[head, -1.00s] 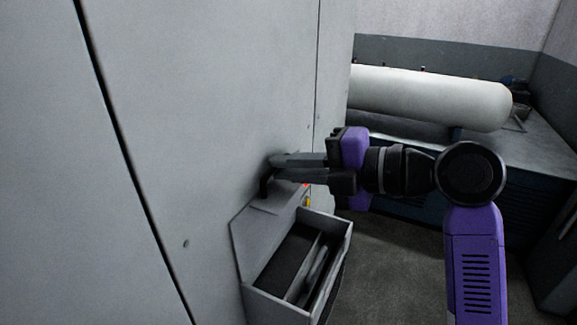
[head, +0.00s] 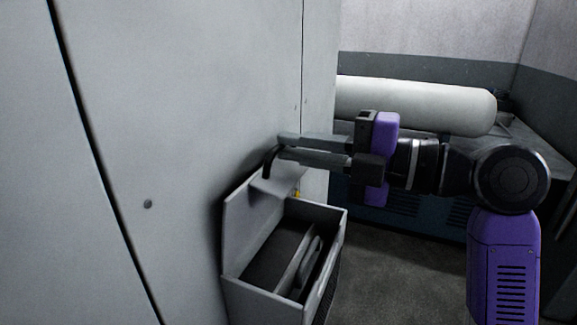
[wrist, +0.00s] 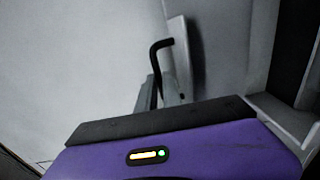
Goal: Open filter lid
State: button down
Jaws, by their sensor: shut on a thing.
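The filter lid (head: 238,215) is a grey flap hinged on a grey open-topped box (head: 262,303) beside the cabinet. It stands raised, close to upright, and the box's inside shows. A bent black handle (head: 267,164) sits on the lid. My gripper (head: 282,147) reaches in from the right and is shut on this handle. In the wrist view the black handle (wrist: 154,56) runs down between the fingers (wrist: 158,92), with the grey lid (wrist: 180,52) just behind it. The fingers hide part of the handle.
The large grey cabinet wall (head: 180,110) stands close on the left. Inside the box lie a dark panel and a grey divider (head: 296,262). A white cylindrical tank (head: 420,105) lies behind my arm. Open dark floor (head: 385,270) is right of the box.

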jog(key=shift+s+d+f+b, duration=0.1)
jog(key=shift+d+f+b, duration=0.4)
jog(key=shift+b, duration=0.45)
jog(key=shift+s+d+r+y+b, duration=0.15)
jog(key=shift+y+b, duration=0.15)
jog(key=shift+b, duration=0.2)
jog(key=c, duration=1.8)
grip_release()
jog(key=shift+d, duration=0.1)
jog(key=b+v, duration=0.1)
jog(key=v, duration=0.6)
jog(key=shift+s+d, duration=0.15)
jog(key=shift+d, duration=0.15)
